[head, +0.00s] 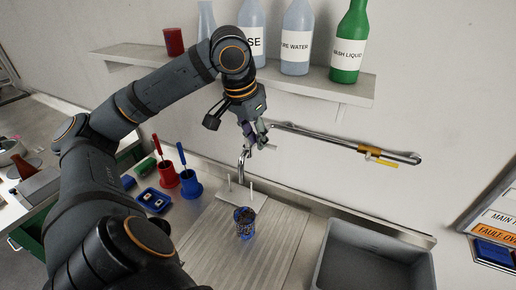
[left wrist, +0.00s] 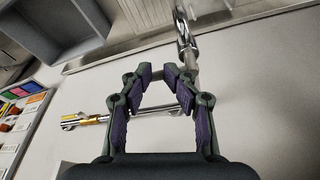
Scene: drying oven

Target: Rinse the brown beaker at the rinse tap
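A small dark brown and blue vessel (head: 245,222), which looks like the beaker, stands upright on the ribbed drainboard (head: 205,245). A chrome spout (head: 243,160) curves down above the back of the board, behind the vessel. My left gripper (head: 262,141) is high by the wall, near the spout and the left end of a chrome wall pipe (head: 320,137). In the left wrist view its fingers (left wrist: 159,72) are apart with nothing held between them. Chrome piping (left wrist: 186,38) shows close behind the right finger; contact cannot be told. My right gripper is out of view.
A grey sink basin (head: 375,262) lies right of the board. Red and blue holders (head: 190,184) with tools and a blue tray (head: 153,200) stand left. A shelf (head: 320,86) with bottles (head: 350,45) hangs above my gripper. The wall pipe has a yellow valve (head: 370,150).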

